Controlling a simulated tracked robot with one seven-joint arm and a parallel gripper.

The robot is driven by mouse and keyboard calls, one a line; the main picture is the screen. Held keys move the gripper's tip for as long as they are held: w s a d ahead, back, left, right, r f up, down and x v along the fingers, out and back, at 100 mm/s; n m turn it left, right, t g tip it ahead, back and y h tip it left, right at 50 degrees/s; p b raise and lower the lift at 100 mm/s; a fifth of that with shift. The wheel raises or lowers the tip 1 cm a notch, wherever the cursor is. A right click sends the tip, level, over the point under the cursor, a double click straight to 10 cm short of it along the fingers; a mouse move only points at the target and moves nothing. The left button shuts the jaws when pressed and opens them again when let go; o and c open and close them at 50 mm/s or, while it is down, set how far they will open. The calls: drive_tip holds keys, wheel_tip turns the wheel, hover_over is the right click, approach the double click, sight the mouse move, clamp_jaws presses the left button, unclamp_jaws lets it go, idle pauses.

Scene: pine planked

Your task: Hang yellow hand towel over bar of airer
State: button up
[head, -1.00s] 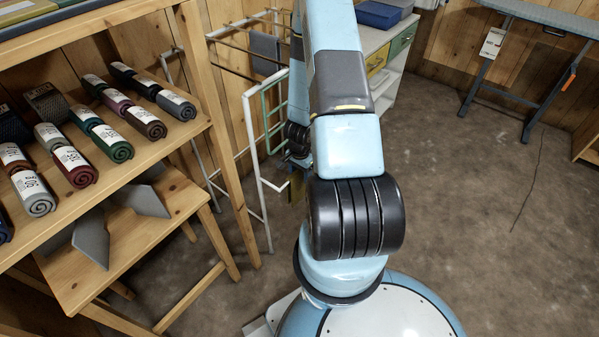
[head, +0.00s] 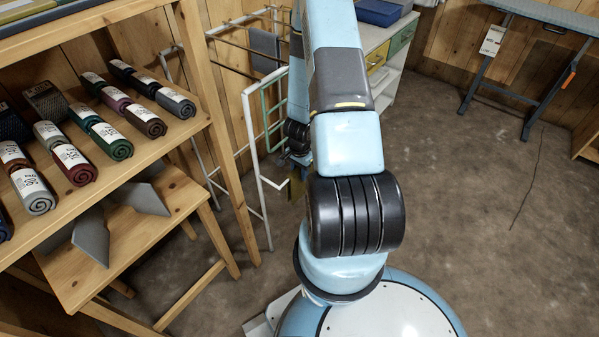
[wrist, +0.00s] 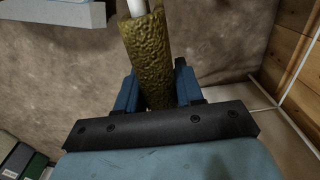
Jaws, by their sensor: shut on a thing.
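The yellow hand towel (wrist: 146,55) looks olive and nubbly in the wrist view, a narrow length between the blue fingers of my gripper (wrist: 156,90). My gripper is shut on it. A white bar (wrist: 137,7) shows at the towel's far end; I cannot tell whether the towel touches or wraps it. A little of the towel (head: 296,184) shows beside my arm, near the airer's front end. My arm hides most of the gripper there.
A grey cloth (head: 264,50) hangs on the airer's rear bars. A wooden shelf (head: 222,150) with several rolled towels stands close on the left. A cabinet (head: 400,45) is behind, an ironing board (head: 550,18) at back right.

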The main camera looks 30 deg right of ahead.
wheel_tip(320, 180, up, 20)
drive_tip(key=shift+f, duration=0.2)
idle(1.3)
drive_tip(key=shift+s+a, duration=0.1)
drive_tip(key=shift+s, duration=0.05)
idle(0.3)
